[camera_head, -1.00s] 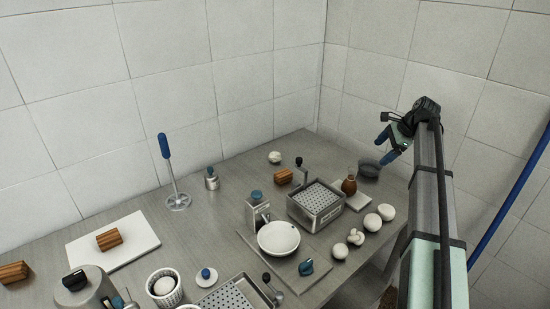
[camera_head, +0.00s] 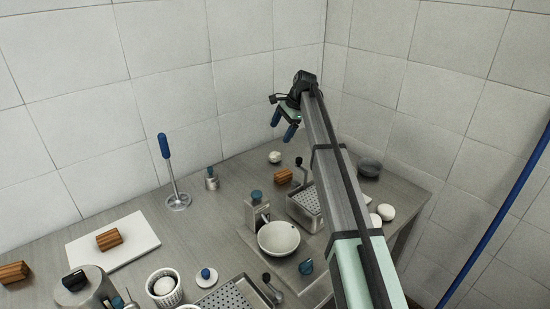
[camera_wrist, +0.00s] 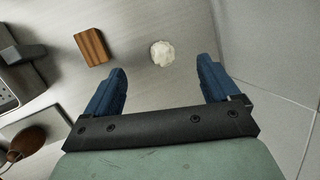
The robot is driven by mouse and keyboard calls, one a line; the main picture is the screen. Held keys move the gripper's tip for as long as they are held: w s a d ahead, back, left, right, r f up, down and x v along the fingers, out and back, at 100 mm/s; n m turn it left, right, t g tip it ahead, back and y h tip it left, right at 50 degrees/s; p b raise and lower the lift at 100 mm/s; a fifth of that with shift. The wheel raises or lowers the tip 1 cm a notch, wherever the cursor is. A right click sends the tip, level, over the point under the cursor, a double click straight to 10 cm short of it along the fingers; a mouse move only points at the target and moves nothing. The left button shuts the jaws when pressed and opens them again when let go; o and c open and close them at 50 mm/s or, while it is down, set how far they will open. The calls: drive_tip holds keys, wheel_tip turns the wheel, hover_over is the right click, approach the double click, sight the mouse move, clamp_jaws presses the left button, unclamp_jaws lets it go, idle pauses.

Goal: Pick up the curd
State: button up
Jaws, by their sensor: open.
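A small white lump that looks like the curd (camera_head: 274,157) lies on the steel table near the back wall. In the wrist view the curd (camera_wrist: 162,53) is a rough, pale, rounded piece, ahead of and between the two blue fingers. My gripper (camera_head: 282,125) is open and empty, with its fingers pointing down above the curd. In the wrist view my gripper (camera_wrist: 162,70) shows its fingers spread wider than the curd, apart from it.
A brown striped block (camera_head: 283,177) lies close to the curd; the wrist view also shows the block (camera_wrist: 92,47). The tiled wall rises just behind the curd.

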sight(276, 152)
drive_tip(key=w+n+g+h, duration=0.2)
drive_tip(key=w+n, duration=0.2)
drive_tip(key=n, duration=1.1)
drive_tip(key=shift+n+t, duration=0.3)
drive_tip(key=x, duration=1.3)
drive_tip(key=shift+d, duration=0.2)
drive_tip(key=c, duration=1.2)
drive_tip(key=shift+r, duration=0.1)
